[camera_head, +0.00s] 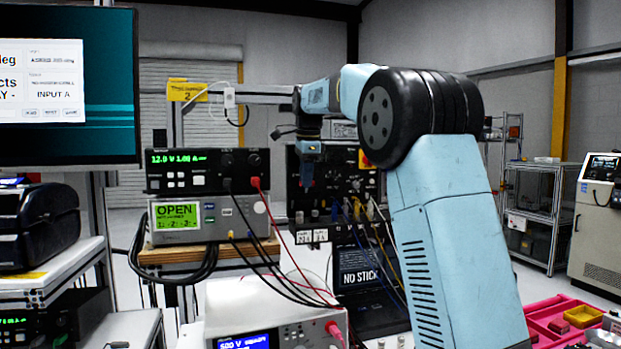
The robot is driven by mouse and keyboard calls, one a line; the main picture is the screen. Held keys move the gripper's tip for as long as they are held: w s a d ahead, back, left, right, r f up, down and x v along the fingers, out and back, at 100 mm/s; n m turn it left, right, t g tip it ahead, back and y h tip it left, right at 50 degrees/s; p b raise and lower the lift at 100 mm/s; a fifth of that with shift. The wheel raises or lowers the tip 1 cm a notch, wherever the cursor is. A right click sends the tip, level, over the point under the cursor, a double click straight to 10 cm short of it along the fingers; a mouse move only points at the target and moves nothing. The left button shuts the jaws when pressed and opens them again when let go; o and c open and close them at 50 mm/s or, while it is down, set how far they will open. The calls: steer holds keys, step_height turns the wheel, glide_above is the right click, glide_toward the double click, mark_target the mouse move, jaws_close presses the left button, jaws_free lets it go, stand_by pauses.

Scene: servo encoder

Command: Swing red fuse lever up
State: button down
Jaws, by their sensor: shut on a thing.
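My gripper (306,184) is small in the view, pointing down at the left part of a black upright panel (342,190). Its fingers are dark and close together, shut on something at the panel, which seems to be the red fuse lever. The lever itself cannot be made out; my fingers and wrist cover that spot, so its angle cannot be told. A red and yellow part (366,160) shows on the panel to the right of my gripper, partly behind my arm. Several cables hang from the panel's lower right.
A power supply (200,170) and a meter showing OPEN (178,212) are stacked left of the panel, with red and black leads. A white instrument (285,320) stands in front. A monitor (70,85) is at left, a pink tray (560,318) at lower right.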

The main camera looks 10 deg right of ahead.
steer(key=shift+w+d+f, duration=0.1)
steer(key=shift+f, duration=0.25)
steer(key=c, duration=1.6)
jaws_free()
steer(key=o, duration=0.3)
steer(key=shift+w, duration=0.2)
steer(key=shift+o, duration=1)
steer(key=shift+s+r, duration=0.1)
step_height(320, 180, up, 13)
steer(key=s, duration=0.2)
steer(key=shift+s+r, duration=0.2)
steer(key=shift+s, duration=0.05)
steer(key=shift+d, duration=0.1)
